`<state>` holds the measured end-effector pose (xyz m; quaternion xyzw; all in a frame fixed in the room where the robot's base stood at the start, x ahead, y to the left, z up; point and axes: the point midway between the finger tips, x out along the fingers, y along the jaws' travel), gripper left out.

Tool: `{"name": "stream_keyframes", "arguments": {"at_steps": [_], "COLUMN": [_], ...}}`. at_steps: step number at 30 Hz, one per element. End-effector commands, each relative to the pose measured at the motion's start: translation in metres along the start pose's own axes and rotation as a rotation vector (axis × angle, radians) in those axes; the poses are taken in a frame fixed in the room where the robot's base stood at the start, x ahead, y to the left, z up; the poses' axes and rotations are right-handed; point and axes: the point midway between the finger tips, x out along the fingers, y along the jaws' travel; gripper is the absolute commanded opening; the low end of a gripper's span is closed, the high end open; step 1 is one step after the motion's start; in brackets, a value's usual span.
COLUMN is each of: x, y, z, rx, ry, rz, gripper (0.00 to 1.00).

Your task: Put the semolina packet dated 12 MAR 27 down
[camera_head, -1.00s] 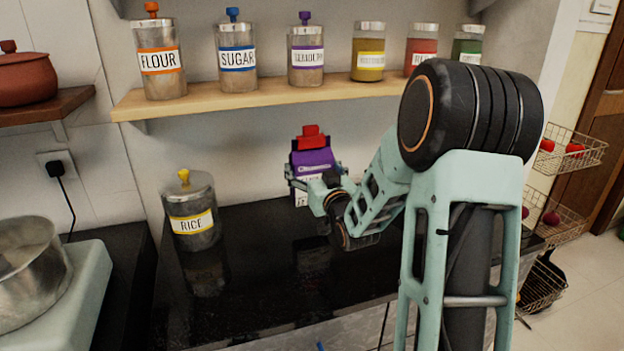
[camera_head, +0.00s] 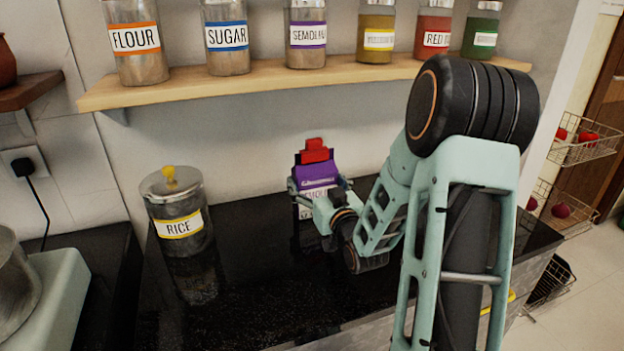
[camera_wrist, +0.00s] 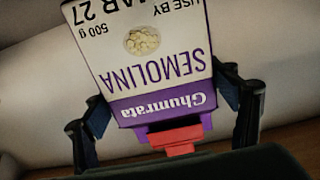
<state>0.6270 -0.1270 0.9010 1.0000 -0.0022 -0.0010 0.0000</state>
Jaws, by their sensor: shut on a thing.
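The semolina packet (camera_head: 316,183) is purple and white with a red clip on top. It is upright over the black counter (camera_head: 262,292), near the wall; I cannot tell whether its base touches the counter. In the wrist view the packet (camera_wrist: 145,50) appears upside down, with "SEMOLINA", "500 g" and a use-by date whose visible part reads "AR 27"; the day is cut off. My gripper (camera_wrist: 165,118) is shut on the packet, one finger on each side. In the head view my gripper (camera_head: 318,190) partly covers the packet's front.
A rice jar (camera_head: 178,212) with a yellow knob stands on the counter to the left. A wooden shelf (camera_head: 280,83) with several labelled jars runs above. Wire baskets (camera_head: 580,150) hang at the right. The counter's front is clear.

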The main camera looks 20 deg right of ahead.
Motion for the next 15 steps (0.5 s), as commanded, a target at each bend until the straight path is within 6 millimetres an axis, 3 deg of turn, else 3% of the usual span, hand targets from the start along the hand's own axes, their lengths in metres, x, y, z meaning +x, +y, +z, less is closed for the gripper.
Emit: {"name": "stream_keyframes", "arguments": {"at_steps": [8, 9, 13, 15], "x": [0.0009, 0.0005, 0.0005, 0.0005], "y": [-0.0003, -0.0003, -0.0002, -0.0002], "z": [0.0013, 0.0024, 0.0018, 0.0018], "rx": [-0.001, 0.0, 0.0, 0.0], "ry": [0.005, 0.001, 0.0, 0.0], "rz": [-0.001, -0.001, 0.0, 0.0], "gripper": [0.39, 0.81, 0.96, 0.97]}}
